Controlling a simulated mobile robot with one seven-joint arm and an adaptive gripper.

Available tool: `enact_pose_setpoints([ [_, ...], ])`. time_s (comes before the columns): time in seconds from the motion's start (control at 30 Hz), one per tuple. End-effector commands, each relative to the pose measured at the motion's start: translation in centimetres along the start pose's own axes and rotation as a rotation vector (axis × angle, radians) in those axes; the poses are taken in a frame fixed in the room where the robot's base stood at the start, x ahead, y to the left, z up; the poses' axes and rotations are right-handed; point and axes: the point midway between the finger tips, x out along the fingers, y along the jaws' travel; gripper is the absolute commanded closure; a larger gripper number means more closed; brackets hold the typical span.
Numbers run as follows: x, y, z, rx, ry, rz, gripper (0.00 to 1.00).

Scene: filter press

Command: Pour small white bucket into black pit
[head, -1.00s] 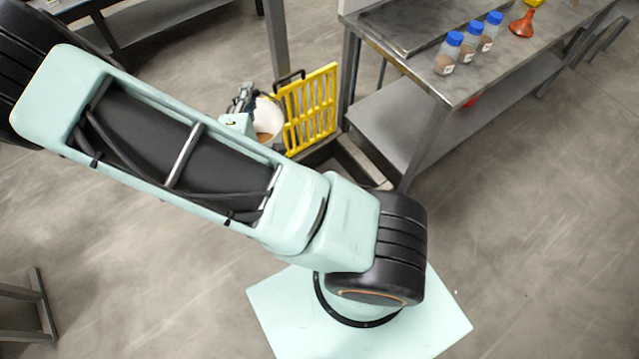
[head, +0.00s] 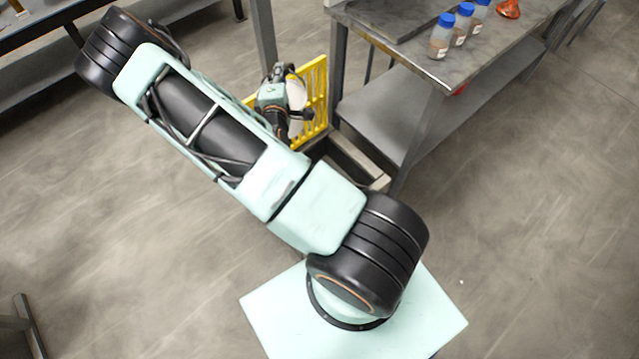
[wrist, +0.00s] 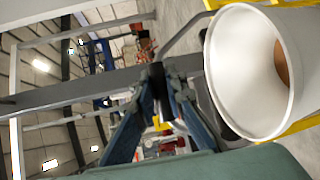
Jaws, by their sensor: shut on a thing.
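The small white bucket (head: 297,93) hangs at the yellow grate, partly hidden by my wrist. In the wrist view the bucket (wrist: 235,75) is tipped on its side, its mouth toward the left, with brown material (wrist: 281,62) inside. My gripper (wrist: 158,90) is shut beside the bucket mouth; the exact grip on the bucket is hard to make out. In the head view my gripper (head: 280,71) is small and mostly hidden by my own wrist. The black pit (head: 350,160) is a dark, metal-edged opening in the floor, right of and below the bucket.
The yellow grate (head: 317,90) stands upright behind the bucket. A steel table (head: 400,60) with blue-capped bottles (head: 442,36) and a red-orange funnel (head: 508,9) stands to the right, its leg close to the pit. Open floor lies to the left and front.

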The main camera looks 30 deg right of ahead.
Motion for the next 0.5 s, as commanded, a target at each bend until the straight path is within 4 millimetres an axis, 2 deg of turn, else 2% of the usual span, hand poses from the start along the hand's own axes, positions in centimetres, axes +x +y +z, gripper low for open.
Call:
enact_pose_setpoints([
  [0.03,1.4,-1.6,1.3,-0.004,-0.005,0.000,1.00],
  [0.2,5.0,-5.2,4.8,-0.006,0.006,0.001,1.00],
  [0.5,9.0,-12.0,10.7,-0.011,0.039,0.002,1.00],
])
